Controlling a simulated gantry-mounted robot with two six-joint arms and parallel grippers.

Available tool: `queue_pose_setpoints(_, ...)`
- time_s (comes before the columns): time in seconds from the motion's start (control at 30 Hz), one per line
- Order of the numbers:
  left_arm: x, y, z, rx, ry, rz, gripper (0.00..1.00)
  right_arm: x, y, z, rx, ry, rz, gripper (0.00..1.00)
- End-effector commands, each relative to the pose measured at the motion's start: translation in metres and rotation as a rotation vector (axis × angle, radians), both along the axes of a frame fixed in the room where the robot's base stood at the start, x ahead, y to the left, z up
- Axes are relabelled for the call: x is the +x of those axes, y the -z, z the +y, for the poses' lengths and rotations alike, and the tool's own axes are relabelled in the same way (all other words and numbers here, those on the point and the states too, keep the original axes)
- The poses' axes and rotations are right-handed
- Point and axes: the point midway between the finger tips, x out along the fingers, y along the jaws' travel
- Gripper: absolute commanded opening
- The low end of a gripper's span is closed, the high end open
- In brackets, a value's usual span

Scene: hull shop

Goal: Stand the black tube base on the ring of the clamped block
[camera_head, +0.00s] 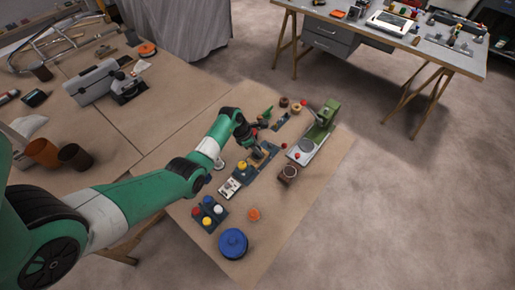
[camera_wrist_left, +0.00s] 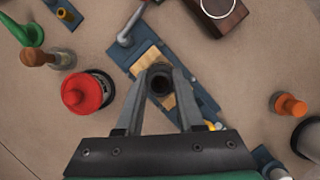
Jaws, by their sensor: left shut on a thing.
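The black tube base (camera_wrist_left: 160,78) is a short dark tube with an open round mouth. My left gripper (camera_wrist_left: 160,88) is shut on it and holds it over the clamped block. The block is pale wood (camera_wrist_left: 146,57) and sits in a blue clamp (camera_wrist_left: 200,93). The tube and fingers cover the block's middle, so I cannot see its ring or tell whether the tube touches it. In the head view my left gripper (camera_head: 257,150) is small, above the blue clamp (camera_head: 265,163). My right gripper is not in view.
A brown block with a pale ring (camera_wrist_left: 228,22) lies beyond the clamp. A red knob (camera_wrist_left: 82,92) and a wooden-handled tool (camera_wrist_left: 40,58) stand to the left, an orange knob (camera_wrist_left: 290,105) to the right. A green press (camera_head: 321,122) and blue lid (camera_head: 233,243) share the table.

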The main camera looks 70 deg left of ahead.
Motion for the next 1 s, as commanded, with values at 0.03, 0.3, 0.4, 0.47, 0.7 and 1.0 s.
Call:
queue_pose_setpoints(0.03,0.0,0.002,0.0,0.0,0.0,0.0,0.0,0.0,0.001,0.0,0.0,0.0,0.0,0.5)
queue_pose_setpoints(0.3,0.0,0.007,0.0,0.001,0.0,-0.001,0.0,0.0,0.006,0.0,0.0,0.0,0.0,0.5)
queue_pose_setpoints(0.4,0.0,0.009,0.0,0.001,0.0,-0.001,0.0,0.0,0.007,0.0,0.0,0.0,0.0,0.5)
queue_pose_setpoints(0.47,0.0,0.01,0.0,0.001,0.0,-0.001,0.0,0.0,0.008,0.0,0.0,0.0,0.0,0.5)
queue_pose_setpoints(0.7,0.0,0.01,0.0,0.0,0.0,0.0,0.49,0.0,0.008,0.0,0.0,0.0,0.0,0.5)
queue_pose_setpoints(1.0,-0.002,0.002,0.0,0.0,-0.001,0.0,0.49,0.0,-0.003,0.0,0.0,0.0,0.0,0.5)
